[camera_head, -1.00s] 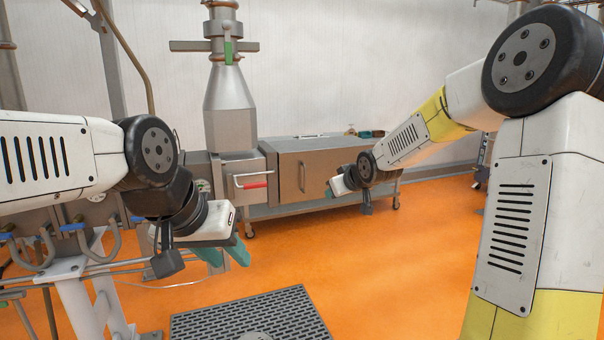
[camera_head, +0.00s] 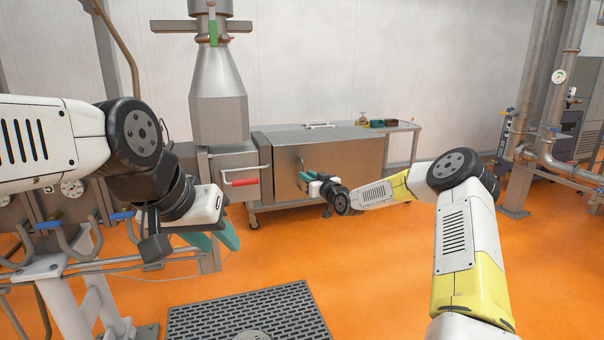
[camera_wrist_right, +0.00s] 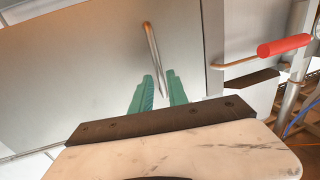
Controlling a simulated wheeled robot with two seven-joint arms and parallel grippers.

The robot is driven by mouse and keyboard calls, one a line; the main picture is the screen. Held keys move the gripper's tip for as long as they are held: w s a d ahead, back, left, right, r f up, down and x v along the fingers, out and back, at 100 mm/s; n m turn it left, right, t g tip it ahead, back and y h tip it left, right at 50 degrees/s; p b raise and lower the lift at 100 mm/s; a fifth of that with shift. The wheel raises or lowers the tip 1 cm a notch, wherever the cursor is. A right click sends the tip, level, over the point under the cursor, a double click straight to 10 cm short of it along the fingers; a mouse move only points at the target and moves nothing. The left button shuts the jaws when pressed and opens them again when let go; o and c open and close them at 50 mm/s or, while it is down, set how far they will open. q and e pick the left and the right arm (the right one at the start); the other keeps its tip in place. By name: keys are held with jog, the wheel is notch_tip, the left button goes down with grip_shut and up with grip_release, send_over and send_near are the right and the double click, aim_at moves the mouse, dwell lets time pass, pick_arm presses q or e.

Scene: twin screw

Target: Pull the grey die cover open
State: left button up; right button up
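The grey die cover (camera_head: 350,165) is a large boxy metal panel beside the hopper, standing closed against the machine. Its slim upright handle (camera_head: 301,163) is near the panel's left edge. My right gripper (camera_head: 307,176) is open just in front of the handle's lower part. In the right wrist view the cover (camera_wrist_right: 80,60) fills the left and middle. The handle (camera_wrist_right: 151,45) runs down between the two teal fingertips (camera_wrist_right: 160,83), which stand apart; I cannot tell if they touch it. My left gripper (camera_head: 214,238) is open and empty, away from the cover.
A red-gripped lever (camera_head: 243,183) sticks out left of the cover, and its red grip (camera_wrist_right: 285,45) shows in the right wrist view. A side table (camera_head: 400,127) holds small tools. A floor grate (camera_head: 250,315) lies in front; orange floor is free at right.

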aim_at(302, 186)
jog(key=shift+x, duration=2.05)
jog(key=shift+c, duration=0.4)
grip_shut()
